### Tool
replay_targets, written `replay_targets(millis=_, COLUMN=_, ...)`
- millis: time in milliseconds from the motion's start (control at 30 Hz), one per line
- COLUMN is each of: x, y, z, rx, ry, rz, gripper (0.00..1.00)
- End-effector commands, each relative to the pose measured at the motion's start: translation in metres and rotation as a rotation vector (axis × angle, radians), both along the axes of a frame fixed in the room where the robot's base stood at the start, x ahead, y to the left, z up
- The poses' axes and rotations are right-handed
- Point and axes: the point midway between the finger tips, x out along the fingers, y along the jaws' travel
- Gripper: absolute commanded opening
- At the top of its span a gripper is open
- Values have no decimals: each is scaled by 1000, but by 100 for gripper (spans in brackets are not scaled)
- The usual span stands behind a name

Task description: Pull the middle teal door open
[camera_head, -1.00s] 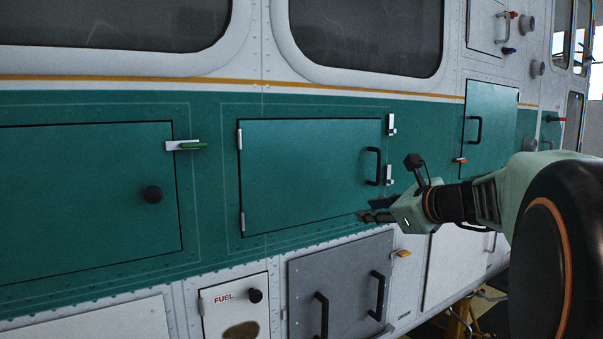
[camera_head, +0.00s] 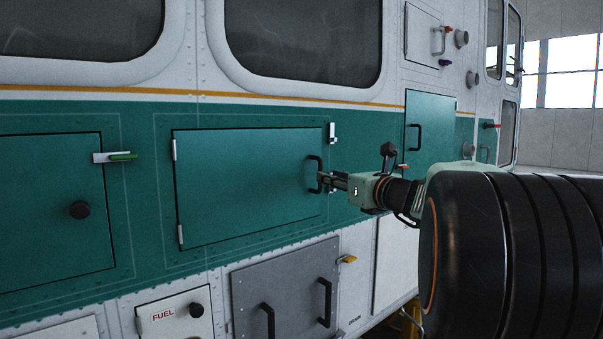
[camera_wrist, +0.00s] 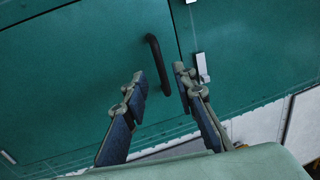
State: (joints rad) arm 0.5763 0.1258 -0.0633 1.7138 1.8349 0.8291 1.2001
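The middle teal door (camera_head: 245,190) is a shut rectangular panel with hinges on its left edge. Its black bar handle (camera_head: 312,172) is near the right edge, and it also shows in the wrist view (camera_wrist: 155,60). A white latch (camera_head: 332,132) sits at the upper right edge; another white latch (camera_wrist: 203,68) shows right of the door seam in the wrist view. My gripper (camera_head: 322,181) is at the handle. In the wrist view my gripper (camera_wrist: 160,78) has its fingers apart, one on each side of the handle; I cannot tell whether either touches it.
A left teal door (camera_head: 50,200) has a green-handled latch (camera_head: 122,156) and round black knob. A right teal door (camera_head: 430,130) is beyond my gripper. Below are a grey panel (camera_head: 285,290) with two black handles and a white fuel door (camera_head: 172,318).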

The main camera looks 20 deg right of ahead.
Motion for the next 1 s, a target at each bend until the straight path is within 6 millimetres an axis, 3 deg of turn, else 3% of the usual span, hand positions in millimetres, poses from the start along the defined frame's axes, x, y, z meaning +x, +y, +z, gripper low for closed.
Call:
replay_targets(millis=100, x=24, y=4, z=1, rx=0, ry=2, rz=2, gripper=26)
replay_targets(millis=300, x=51, y=7, z=1, rx=0, ry=1, rz=-1, gripper=26)
replay_targets(millis=733, x=61, y=9, z=0, rx=-1, ry=0, rz=-1, gripper=26)
replay_targets(millis=1000, x=60, y=9, z=0, rx=-1, ry=1, rz=-1, gripper=0)
